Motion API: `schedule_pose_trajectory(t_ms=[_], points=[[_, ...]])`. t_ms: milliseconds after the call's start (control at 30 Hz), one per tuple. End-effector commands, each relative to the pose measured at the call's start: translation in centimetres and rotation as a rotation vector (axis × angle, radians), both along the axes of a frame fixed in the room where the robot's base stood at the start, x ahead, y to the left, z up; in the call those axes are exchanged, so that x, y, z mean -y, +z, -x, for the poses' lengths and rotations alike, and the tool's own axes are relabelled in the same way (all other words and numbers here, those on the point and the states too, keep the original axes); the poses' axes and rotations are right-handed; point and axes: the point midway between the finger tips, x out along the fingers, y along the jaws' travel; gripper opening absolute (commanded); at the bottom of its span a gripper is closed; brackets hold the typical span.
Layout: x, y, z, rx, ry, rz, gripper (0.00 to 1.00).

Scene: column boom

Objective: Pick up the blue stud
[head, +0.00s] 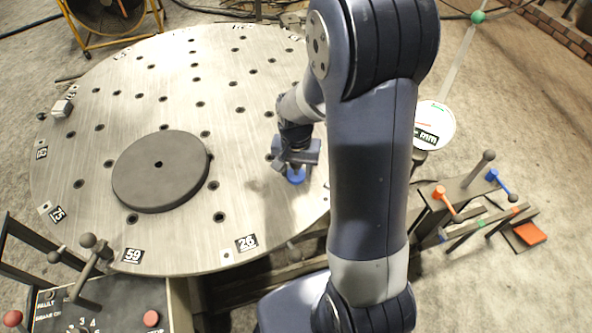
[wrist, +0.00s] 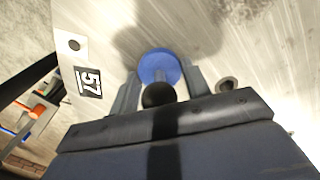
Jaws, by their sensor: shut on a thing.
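The blue stud (head: 296,177) is at the right side of the round metal table (head: 90,120), below my gripper (head: 289,168). In the wrist view the stud shows a round blue disc (wrist: 159,65) with a dark ball-shaped knob (wrist: 158,94) in front of it. The two fingers of my gripper (wrist: 158,90) stand on either side of the stud and are shut on it. My arm hides part of the table to the right. I cannot tell whether the stud touches the table surface.
A dark round disc (head: 160,170) lies on the table, left of my gripper. The tabletop has many holes and number plates, such as 26 (head: 246,243). A control panel (head: 100,305) with levers stands at front left. A lever rack (head: 470,205) stands at right.

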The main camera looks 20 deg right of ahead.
Motion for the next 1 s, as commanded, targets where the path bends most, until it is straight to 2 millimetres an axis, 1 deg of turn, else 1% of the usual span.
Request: schedule_pose_trajectory(t_ms=[33, 200, 400, 500, 567, 667, 800, 900, 1000], points=[[0.0, 0.0, 0.0, 0.0, 0.0, 0.0, 0.36], [0.0, 0.0, 0.0, 0.0, 0.0, -0.001, 0.22], [0.0, 0.0, 0.0, 0.001, 0.0, 0.0, 0.21], [0.0, 0.5, -0.1, 0.003, 0.0, -0.001, 0.21], [0.0, 1.2, -0.1, 0.004, 0.0, 0.0, 0.21], [0.0, 3.0, -0.1, 0.007, 0.0, 0.0, 0.21], [0.0, 6.0, -0.1, 0.008, 0.0, 0.0, 0.21], [0.0, 7.8, -0.1, 0.006, 0.0, 0.0, 0.21], [0.0, 9.1, -0.1, 0.004, 0.0, 0.0, 0.21]])
